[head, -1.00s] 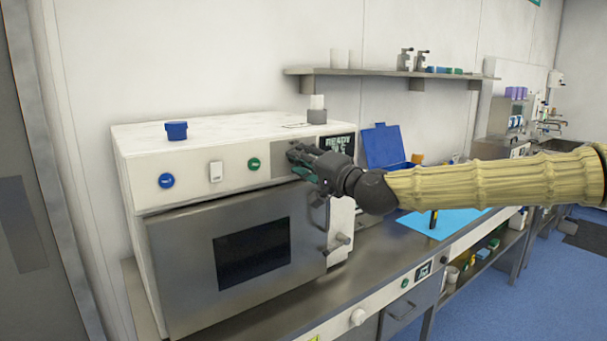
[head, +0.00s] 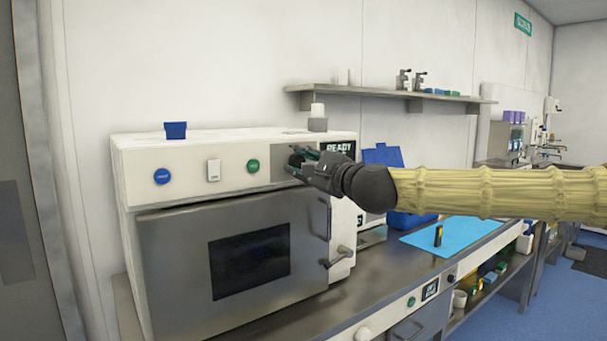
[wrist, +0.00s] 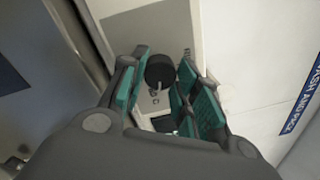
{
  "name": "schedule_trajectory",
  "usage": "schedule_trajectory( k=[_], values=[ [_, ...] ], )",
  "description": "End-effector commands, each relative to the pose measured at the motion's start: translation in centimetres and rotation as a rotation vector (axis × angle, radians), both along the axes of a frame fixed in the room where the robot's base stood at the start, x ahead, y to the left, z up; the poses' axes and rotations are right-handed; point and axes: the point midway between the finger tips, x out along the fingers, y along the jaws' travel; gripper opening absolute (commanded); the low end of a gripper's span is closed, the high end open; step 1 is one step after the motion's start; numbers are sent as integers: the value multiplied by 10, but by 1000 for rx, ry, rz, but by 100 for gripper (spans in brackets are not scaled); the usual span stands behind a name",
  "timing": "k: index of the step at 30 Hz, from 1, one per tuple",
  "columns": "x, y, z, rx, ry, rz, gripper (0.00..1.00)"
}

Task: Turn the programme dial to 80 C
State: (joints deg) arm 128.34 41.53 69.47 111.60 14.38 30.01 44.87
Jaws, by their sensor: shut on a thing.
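The programme dial is a black round knob (wrist: 160,71) on the pale front panel of the white oven-like unit (head: 130,160). In the head view my gripper hides most of it. My gripper (head: 300,158) reaches in from the right at the panel's right part. In the wrist view its teal-padded fingers (wrist: 165,80) stand on both sides of the knob, shut on it. The dial's markings and setting are too small or hidden to read. A dark display (head: 341,149) right of the gripper shows "READY" and partly covered text.
A blue button (head: 162,176), a white switch (head: 213,170) and a green button (head: 253,165) sit left of the dial. A blue mat (head: 465,232) lies on the counter at right.

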Motion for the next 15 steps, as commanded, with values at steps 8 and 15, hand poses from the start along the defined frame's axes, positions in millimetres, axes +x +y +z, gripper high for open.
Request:
schedule_trajectory(
  k=[8,15],
  values=[
    [0,-1,-2,115,83,-2,7],
    [0,-1,0,156,112,-2,7]
  ],
)
